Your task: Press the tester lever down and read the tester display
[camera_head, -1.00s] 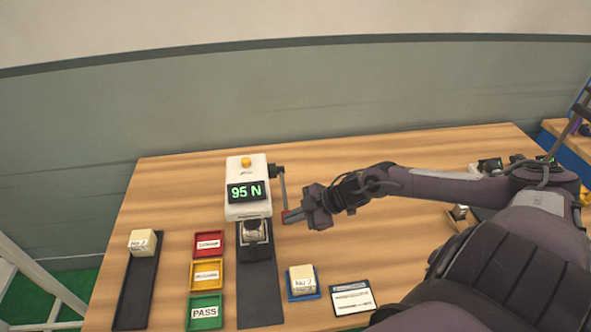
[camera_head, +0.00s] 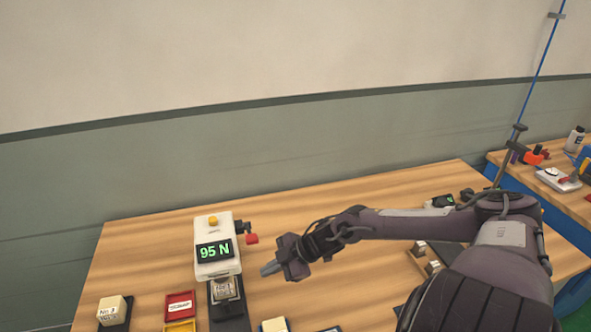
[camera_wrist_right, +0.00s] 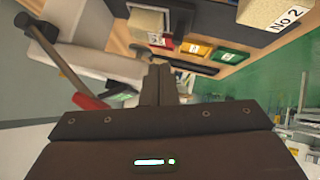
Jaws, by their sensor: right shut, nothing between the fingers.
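The white tester (camera_head: 216,233) stands at the left of the table, with a yellow button on top. Its display (camera_head: 215,250) reads "95 N" in green. A pale block (camera_head: 226,288) sits under the tester head. The lever (camera_head: 252,239) has a red grip, raised at the tester's right side; it also shows at left in the right wrist view (camera_wrist_right: 90,101). My right gripper (camera_head: 268,270) is shut and empty, below and right of the red grip and apart from it. Its fingers (camera_wrist_right: 158,75) are together in the wrist view. My left gripper is not in view.
A labelled block (camera_head: 113,311) lies on a black tray at the far left. A red tray (camera_head: 180,303) and a yellow tray (camera_head: 180,326) lie left of the tester. A "No 2" block (camera_wrist_right: 265,14) shows in the wrist view.

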